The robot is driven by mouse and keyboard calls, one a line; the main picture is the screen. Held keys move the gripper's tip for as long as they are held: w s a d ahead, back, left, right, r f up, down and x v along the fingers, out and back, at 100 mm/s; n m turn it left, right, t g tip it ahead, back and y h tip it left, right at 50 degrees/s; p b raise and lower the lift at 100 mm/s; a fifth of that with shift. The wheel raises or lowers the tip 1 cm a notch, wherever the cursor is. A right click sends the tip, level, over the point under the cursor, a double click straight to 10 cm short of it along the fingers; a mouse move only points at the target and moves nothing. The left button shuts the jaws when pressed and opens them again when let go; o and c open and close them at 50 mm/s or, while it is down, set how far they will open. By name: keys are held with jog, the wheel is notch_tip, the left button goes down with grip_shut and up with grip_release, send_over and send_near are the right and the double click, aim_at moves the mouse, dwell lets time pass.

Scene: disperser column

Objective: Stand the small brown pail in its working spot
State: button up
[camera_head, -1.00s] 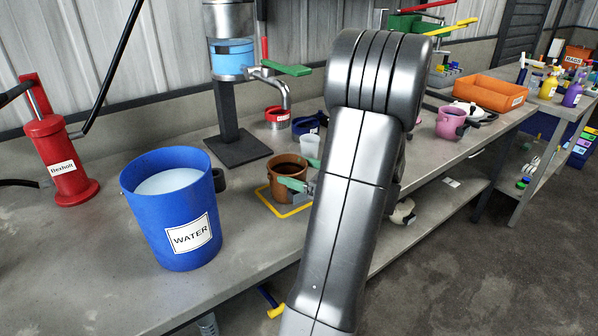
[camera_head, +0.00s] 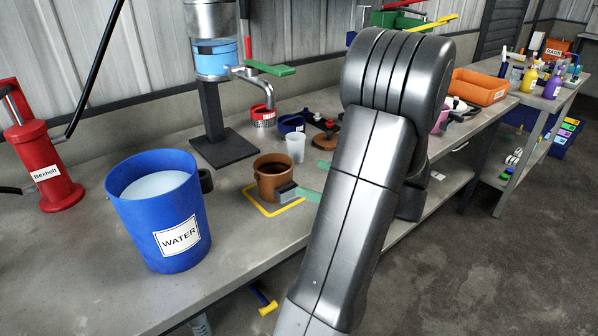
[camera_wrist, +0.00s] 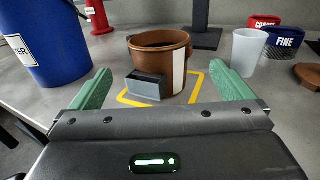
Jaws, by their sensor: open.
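The small brown pail (camera_head: 271,173) stands upright on the bench, inside a yellow square outline (camera_head: 252,200). In the wrist view the pail (camera_wrist: 150,57) shows a white vertical stripe and a grey block-shaped grip (camera_wrist: 150,86) on its near side. My gripper (camera_wrist: 165,85) is open, its green fingers apart on either side of the pail's near side, with the grey block between them and not clasped. In the head view my arm hides part of the gripper; one green finger (camera_head: 308,194) shows right of the pail.
A blue WATER bucket (camera_head: 160,225) stands close left of the pail. A dispenser column (camera_head: 212,110) with a spout and green lever rises behind. A clear cup (camera_head: 296,148), a red COARSE ring (camera_head: 263,118) and a blue FINE ring (camera_head: 291,125) are behind right. The bench front is clear.

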aim_at(290, 173)
jog(key=shift+v, duration=1.6)
jog(key=x, duration=0.4)
jog(key=b+x, duration=0.1)
jog(key=x, duration=0.7)
jog(key=shift+a+f, duration=0.2)
jog(key=shift+f, duration=0.1)
jog(key=shift+d+r, duration=0.1)
jog(key=shift+r, duration=1.35)
